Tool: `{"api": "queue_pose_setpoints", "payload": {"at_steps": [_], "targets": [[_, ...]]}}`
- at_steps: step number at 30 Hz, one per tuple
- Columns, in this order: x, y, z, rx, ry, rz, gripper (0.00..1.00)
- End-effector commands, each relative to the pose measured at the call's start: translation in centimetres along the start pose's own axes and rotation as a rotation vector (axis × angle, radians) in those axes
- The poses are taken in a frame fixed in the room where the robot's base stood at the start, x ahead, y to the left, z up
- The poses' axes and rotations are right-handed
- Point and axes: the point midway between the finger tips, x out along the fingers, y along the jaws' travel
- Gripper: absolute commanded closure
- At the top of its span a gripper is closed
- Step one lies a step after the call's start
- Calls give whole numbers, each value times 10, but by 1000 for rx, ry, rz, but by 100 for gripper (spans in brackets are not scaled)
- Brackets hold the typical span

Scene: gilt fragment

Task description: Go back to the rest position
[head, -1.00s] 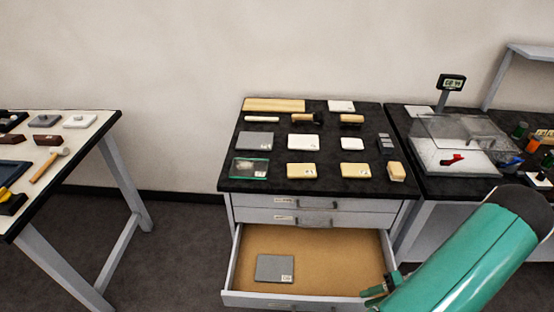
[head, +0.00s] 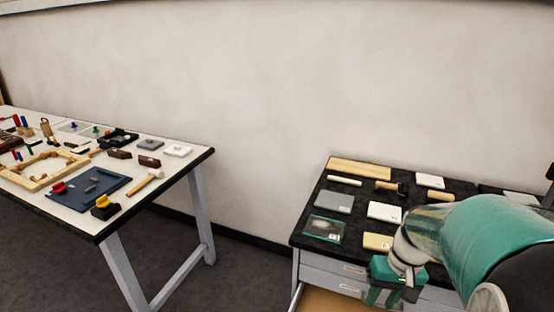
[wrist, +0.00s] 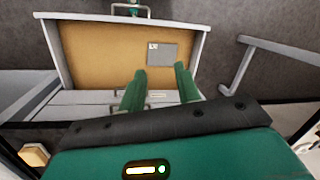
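My gripper (head: 388,293) shows in the head view at the lower right, in front of the dark-topped drawer cabinet (head: 303,238). In the wrist view my gripper (wrist: 160,70) has its two green fingers apart with nothing between them. The fingers point towards an open drawer (wrist: 85,55) with a tan bottom. A grey flat box (wrist: 163,53) with a white label lies in that drawer, beyond the fingertips. In the head view only a corner of the open drawer (head: 325,300) shows.
Boxes, a hammer and a green-edged clear case (head: 324,229) lie on the cabinet top. A white table (head: 75,214) on the left holds a wooden frame (head: 38,168), a dark blue tray (head: 88,187) and a mallet (head: 144,183). Bare floor shows between table and cabinet.

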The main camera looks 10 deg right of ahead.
Motion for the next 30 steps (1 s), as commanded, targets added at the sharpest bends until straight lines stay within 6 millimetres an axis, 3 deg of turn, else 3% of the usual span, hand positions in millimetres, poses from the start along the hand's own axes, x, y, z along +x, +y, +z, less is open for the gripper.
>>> {"api": "queue_pose_setpoints", "payload": {"at_steps": [1,6,15,21,30], "targets": [[-11,-18,2,-33,34,30,67],[-40,-68,15,-113,151,107,67],[-79,-142,57,-247,392,147,67],[-92,-166,79,-298,502,127,67],[-94,-169,83,-304,520,122,67]]}}
